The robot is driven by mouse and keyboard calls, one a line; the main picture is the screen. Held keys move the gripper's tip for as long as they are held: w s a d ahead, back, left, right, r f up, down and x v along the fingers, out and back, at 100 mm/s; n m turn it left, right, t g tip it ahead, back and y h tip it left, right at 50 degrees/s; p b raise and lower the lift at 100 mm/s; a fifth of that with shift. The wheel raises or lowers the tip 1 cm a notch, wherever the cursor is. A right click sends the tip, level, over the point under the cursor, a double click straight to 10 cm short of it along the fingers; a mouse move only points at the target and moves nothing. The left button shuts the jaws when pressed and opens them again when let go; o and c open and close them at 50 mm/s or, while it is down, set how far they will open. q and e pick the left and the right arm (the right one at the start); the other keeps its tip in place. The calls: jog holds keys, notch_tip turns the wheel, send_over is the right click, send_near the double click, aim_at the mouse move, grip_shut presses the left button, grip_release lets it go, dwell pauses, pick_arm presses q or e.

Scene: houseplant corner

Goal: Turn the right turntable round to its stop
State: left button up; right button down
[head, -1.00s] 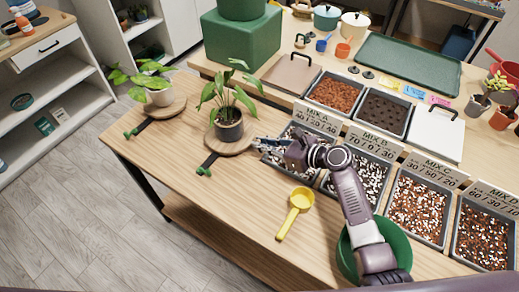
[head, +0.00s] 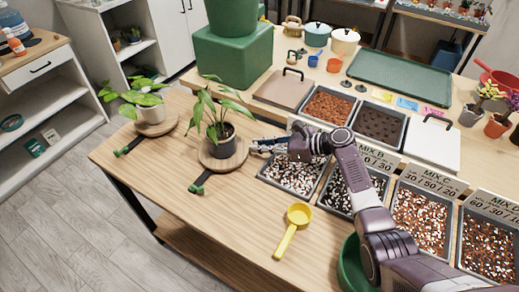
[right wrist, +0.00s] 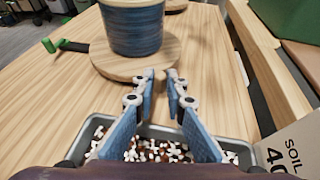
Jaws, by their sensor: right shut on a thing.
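The right turntable (head: 207,162), a round wooden disc, bears a dark pot (head: 222,142) with a leafy plant. It also shows in the right wrist view (right wrist: 110,65). A dark bar with a green end (head: 196,189) sticks out from it toward the lower left. My right gripper (head: 256,146) is at the disc's right edge, its fingertips (right wrist: 161,77) shut on the near rim. The exact contact is partly hidden by the fingers. The left turntable (head: 170,130) bears another potted plant (head: 151,112) and has a similar bar (head: 121,152). My left gripper is out of view.
Trays of soil mix (head: 295,178) stand below and right of my right gripper. A yellow scoop (head: 297,215) lies on the table's front part. A green block (head: 235,60) stands behind. The table's front left is bare.

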jog(key=shift+w+b, duration=0.55)
jog(key=shift+w, duration=1.25)
jog(key=shift+w+a+b, duration=0.3)
jog(key=shift+w+b, duration=0.2)
jog(key=shift+w, duration=0.2)
jog(key=shift+w+a+b, duration=0.3)
jog(key=shift+w+b, duration=0.2)
jog(key=shift+w, duration=0.2)
jog(key=shift+w+r, duration=0.1)
jog(key=c, duration=2)
grip_release()
jog(key=shift+a, duration=0.1)
jog(key=shift+r, duration=0.25)
notch_tip(320, 180, up, 9)
jog(key=shift+r, duration=0.15)
